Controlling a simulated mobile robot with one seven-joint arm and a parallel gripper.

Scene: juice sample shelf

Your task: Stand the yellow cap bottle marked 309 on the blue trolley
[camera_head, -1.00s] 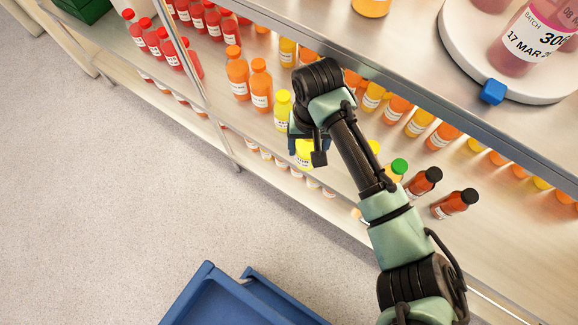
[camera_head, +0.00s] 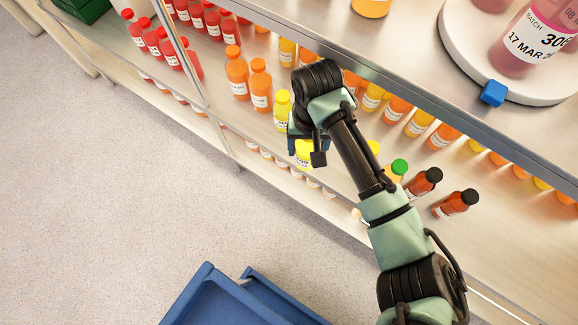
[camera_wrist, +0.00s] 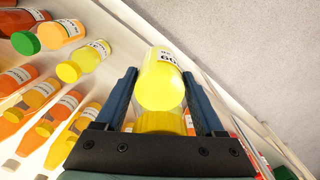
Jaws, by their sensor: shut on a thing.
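My gripper (camera_head: 302,145) reaches in at the front edge of a shelf and is shut on a yellow bottle (camera_head: 304,154). In the wrist view this bottle (camera_wrist: 160,88) stands between the two fingers of my gripper (camera_wrist: 162,72). Its label is partly visible; digits look like an upside-down "09", and the full number cannot be read. The blue trolley (camera_head: 206,274) is at the bottom of the head view, apart from the shelf, only partly in frame. It looks empty where it shows.
A yellow bottle (camera_head: 283,112) stands close to the left of my gripper, with orange bottles (camera_head: 261,88) beyond. A green-capped bottle (camera_head: 398,170) and black-capped bottles (camera_head: 456,203) stand to the right. A metal post (camera_head: 183,55) is at left. The floor (camera_head: 120,200) is clear.

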